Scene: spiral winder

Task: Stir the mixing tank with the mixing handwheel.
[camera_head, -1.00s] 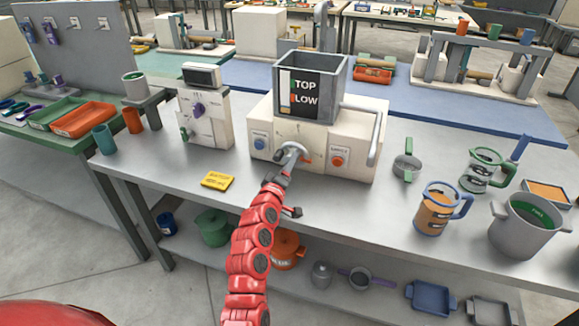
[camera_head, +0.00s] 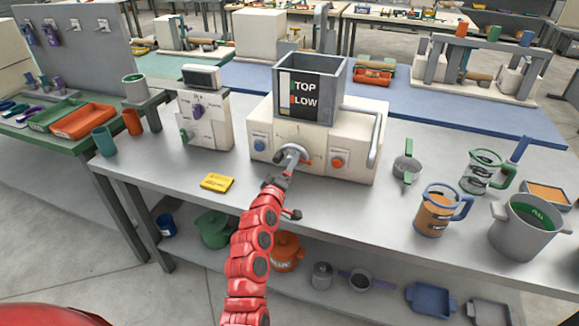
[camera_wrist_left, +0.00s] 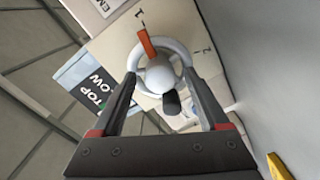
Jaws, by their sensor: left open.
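The mixing tank (camera_head: 311,83) is a grey open-topped box with a panel reading TOP and LOW. It sits on a cream machine body (camera_head: 350,133). The mixing handwheel (camera_head: 293,156) is a light grey wheel on the machine's front. In the left wrist view the handwheel (camera_wrist_left: 157,76) has a round hub, an orange pointer (camera_wrist_left: 147,44) and a dark knob (camera_wrist_left: 171,103). My left gripper (camera_head: 287,172) is at the handwheel, and its open fingers (camera_wrist_left: 162,88) lie on either side of the wheel. Whether they touch the rim I cannot tell. My right gripper is not in view.
A blue button (camera_head: 260,145) and an orange button (camera_head: 337,162) flank the handwheel. A yellow card (camera_head: 217,182) lies on the bench at left. A smaller control unit (camera_head: 205,119) stands left. Mugs, a jug and a grey pot (camera_head: 522,228) stand at right.

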